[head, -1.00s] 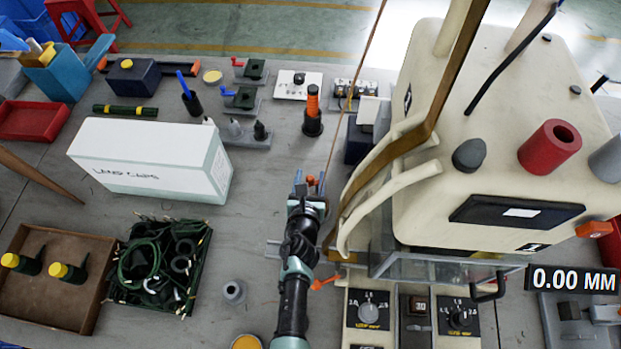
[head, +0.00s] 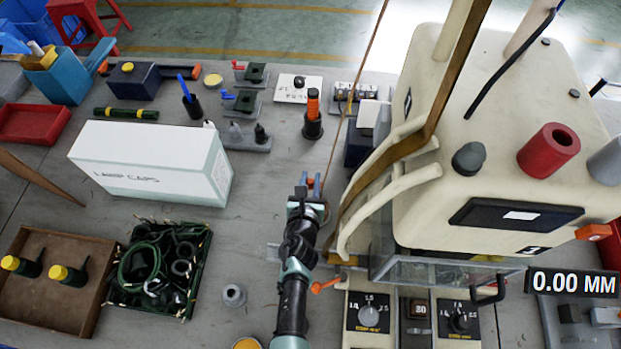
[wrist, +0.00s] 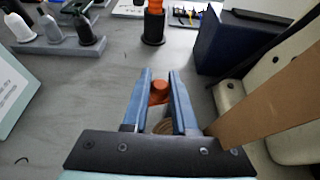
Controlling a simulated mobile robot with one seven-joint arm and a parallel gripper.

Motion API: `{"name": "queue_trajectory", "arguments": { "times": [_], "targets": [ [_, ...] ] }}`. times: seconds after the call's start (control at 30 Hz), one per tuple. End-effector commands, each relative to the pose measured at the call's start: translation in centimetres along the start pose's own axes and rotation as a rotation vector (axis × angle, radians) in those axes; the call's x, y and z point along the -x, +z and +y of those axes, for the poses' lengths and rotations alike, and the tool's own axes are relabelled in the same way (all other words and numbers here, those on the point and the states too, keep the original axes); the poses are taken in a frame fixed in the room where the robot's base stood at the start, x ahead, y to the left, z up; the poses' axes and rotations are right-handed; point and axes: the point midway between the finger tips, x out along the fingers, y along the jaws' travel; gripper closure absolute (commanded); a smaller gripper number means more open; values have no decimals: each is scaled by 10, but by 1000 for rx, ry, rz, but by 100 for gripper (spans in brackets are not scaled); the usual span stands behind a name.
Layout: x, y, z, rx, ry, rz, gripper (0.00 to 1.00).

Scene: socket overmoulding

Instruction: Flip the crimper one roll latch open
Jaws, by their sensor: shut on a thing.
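My gripper (head: 310,182) is shut on an orange-red knob (wrist: 159,90) left of the large cream machine (head: 480,130). The fingers hide much of what the knob joins to. No label marks crimper one or its roll latch, so I cannot tell for certain that this knob is the latch. An orange lever (head: 326,285) sticks out beside my arm at the machine's front.
A tan strip (wrist: 262,118) and the cream machine stand close on the right of my gripper. A white lamp caps box (head: 140,155) is to the left. A black post with an orange top (head: 313,118) stands beyond. Grey bench between box and gripper is mostly clear.

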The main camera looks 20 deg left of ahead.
Motion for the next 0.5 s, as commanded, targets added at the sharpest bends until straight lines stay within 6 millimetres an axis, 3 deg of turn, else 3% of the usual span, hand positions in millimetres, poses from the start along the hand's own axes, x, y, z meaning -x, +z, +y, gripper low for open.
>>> {"name": "queue_trajectory", "arguments": {
  "times": [0.5],
  "targets": [
    [-5,4,3,-85,-208,-1,100]
  ]
}}
